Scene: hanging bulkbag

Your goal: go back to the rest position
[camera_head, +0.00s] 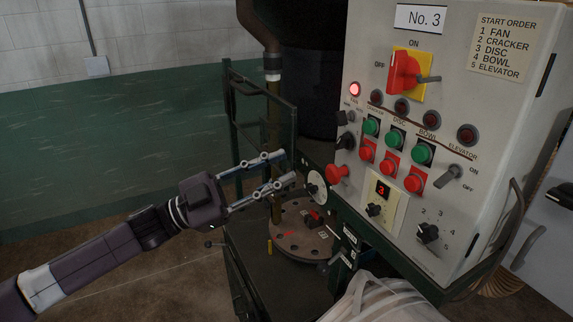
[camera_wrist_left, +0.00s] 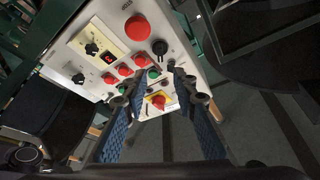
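My left gripper (camera_head: 289,168) reaches in from the left in the head view, its two fingers apart and nothing between them. It is in the air just left of the control box (camera_head: 470,105) and seems clear of it. In the left wrist view the spread fingers of the left gripper (camera_wrist_left: 158,75) point towards the panel face, with its buttons and yellow-backed red switch (camera_wrist_left: 158,101) showing between and beyond them. My right gripper is in neither view.
The panel carries a lit red lamp (camera_head: 355,89), green buttons, red buttons and a display (camera_head: 383,190) reading 3. Below the gripper is a round plate (camera_head: 290,240) with holes. A green frame (camera_head: 231,130) stands behind. Pale bag fabric (camera_head: 385,303) shows at bottom. Open floor lies left.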

